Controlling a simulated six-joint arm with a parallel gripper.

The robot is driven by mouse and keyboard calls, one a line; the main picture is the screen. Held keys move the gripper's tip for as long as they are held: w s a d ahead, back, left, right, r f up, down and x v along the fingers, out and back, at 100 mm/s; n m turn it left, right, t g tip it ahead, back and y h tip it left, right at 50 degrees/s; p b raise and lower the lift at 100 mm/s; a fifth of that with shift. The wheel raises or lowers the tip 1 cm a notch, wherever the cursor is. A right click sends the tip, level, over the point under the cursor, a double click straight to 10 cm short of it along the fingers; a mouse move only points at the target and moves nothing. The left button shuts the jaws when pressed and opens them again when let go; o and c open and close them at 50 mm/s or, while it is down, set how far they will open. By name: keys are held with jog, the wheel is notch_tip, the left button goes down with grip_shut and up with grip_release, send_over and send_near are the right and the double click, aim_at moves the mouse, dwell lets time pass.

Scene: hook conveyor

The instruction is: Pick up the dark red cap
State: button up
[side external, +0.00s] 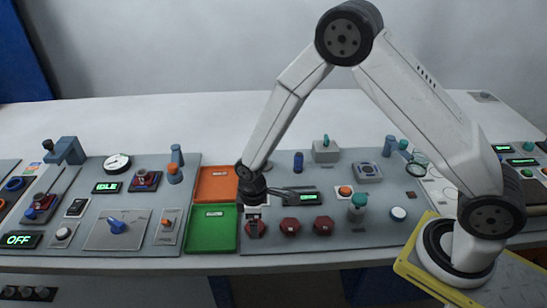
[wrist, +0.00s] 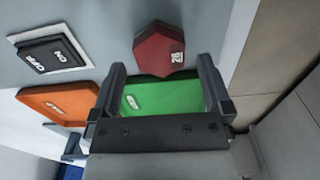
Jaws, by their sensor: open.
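Three dark red hexagonal caps sit in a row near the front edge of the grey panel in the side view: a left cap (side external: 256,230), a middle cap (side external: 290,227) and a right cap (side external: 323,226). My gripper (side external: 254,217) points down over the left cap and hides part of it. In the wrist view one dark red cap (wrist: 156,48) with a white label lies just beyond my open, empty fingers (wrist: 162,75). The cap is not between the fingers. Whether the fingertips touch it is unclear.
A green tray (side external: 211,244) and an orange tray (side external: 216,170) lie left of my gripper. The green tray also shows between my fingers in the wrist view (wrist: 160,97).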

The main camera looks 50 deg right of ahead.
jog(key=shift+f, duration=1.2)
jog(key=shift+c, duration=0.2)
grip_shut()
